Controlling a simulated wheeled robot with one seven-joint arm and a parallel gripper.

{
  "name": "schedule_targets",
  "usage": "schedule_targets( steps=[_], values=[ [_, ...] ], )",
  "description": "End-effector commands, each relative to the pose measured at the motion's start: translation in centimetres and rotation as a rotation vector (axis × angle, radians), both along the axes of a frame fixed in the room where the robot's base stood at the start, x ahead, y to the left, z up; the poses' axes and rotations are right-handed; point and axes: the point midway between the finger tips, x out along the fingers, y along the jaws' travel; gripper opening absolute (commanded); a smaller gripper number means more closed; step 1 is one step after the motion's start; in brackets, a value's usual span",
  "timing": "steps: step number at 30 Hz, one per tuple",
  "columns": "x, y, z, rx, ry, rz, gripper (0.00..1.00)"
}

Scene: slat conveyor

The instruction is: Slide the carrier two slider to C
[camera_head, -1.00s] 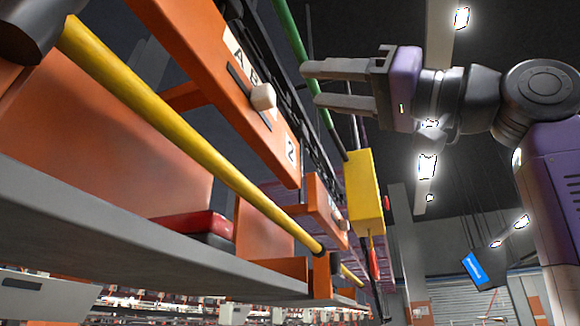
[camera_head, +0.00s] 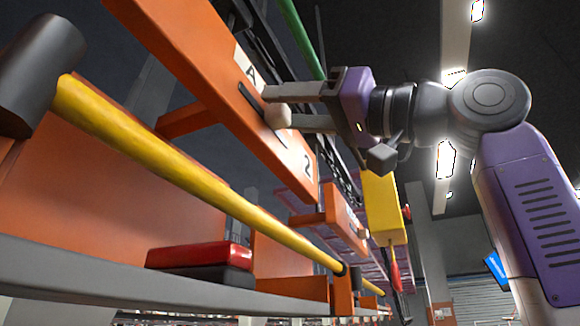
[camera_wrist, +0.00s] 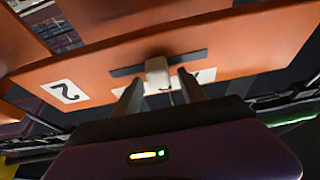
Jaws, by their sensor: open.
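The carrier two slider is a pale rounded knob (camera_head: 279,117) in a dark slot (camera_head: 250,97) on an orange beam marked 2. It stands around the middle of the slot. An A shows on the label (camera_head: 251,72); the other letters are covered or unreadable. My gripper (camera_head: 276,106) is open, its fingers reaching toward the beam at the knob. In the wrist view the knob (camera_wrist: 157,73) appears between the two fingertips (camera_wrist: 161,83), with gaps on both sides. I cannot tell whether either finger touches it.
A yellow rail (camera_head: 190,165) runs along the carrier below the beam. A red and black block (camera_head: 200,256) lies on the grey shelf (camera_head: 120,285). Another orange carrier (camera_head: 343,207) and a hanging yellow box (camera_head: 383,205) are farther along.

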Motion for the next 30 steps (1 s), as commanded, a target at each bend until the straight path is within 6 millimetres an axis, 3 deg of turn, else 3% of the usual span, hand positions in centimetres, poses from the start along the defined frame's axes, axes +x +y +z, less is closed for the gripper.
schedule_targets(
  steps=[3, 11, 30],
  values=[
    [0.01, -0.01, -0.03, 0.000, 0.000, 0.000, 0.49],
    [-0.01, -0.03, -0.02, 0.000, 0.000, 0.000, 0.00],
    [-0.03, -0.06, 0.00, 0.001, -0.001, 0.000, 0.00]
  ],
)
